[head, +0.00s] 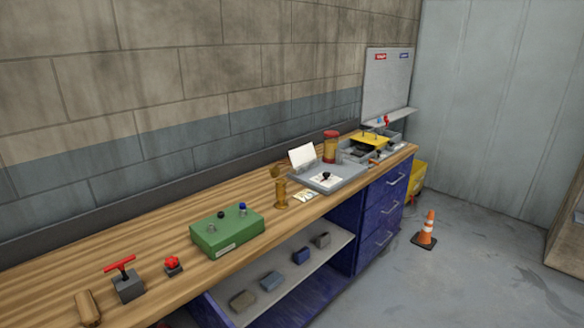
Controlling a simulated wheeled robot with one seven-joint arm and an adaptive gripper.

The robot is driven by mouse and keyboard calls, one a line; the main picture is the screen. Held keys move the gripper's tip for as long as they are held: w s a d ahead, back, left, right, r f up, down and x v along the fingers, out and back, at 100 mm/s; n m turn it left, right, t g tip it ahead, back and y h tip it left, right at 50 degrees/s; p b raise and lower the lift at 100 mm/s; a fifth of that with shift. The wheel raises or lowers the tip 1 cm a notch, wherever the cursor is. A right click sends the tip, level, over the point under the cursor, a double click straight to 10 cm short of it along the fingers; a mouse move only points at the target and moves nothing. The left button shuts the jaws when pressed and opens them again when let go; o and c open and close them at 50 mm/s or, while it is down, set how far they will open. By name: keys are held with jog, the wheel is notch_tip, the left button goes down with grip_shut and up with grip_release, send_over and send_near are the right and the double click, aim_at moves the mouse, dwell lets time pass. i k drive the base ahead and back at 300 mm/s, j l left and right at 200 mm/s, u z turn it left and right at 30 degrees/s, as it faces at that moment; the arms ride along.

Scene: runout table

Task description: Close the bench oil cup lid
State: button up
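A small brass-coloured cup (281,196), which looks like the bench oil cup, stands upright on the wooden bench near its front edge, about the middle of the view. Its lid (275,171) appears tilted up at the top left of the cup, so the cup looks open. The cup is small here, and its hinge cannot be made out. My gripper is not in view.
A green box (228,231) with knobs stands left of the cup, and a grey tray-like unit (330,178) stands right of it. A red T-handle block (127,284) is at the front left. An orange cone (426,232) stands on the floor.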

aim_at(275, 172)
jog(key=i+l, duration=0.2)
jog(key=l, duration=0.2)
jog(key=i+l, duration=0.15)
jog(key=l, duration=0.2)
jog(key=i+l+u, duration=0.1)
jog(key=l, duration=0.3)
jog(key=i+l, duration=0.25)
jog(key=l, duration=0.15)
jog(key=i+u, duration=0.15)
jog(key=i, duration=1)
jog(key=i+j, duration=0.25)
jog(key=j, duration=0.15)
jog(key=i+j, duration=0.3)
jog(key=j, duration=0.15)
jog(key=i+j, duration=0.25)
jog(key=j, duration=0.15)
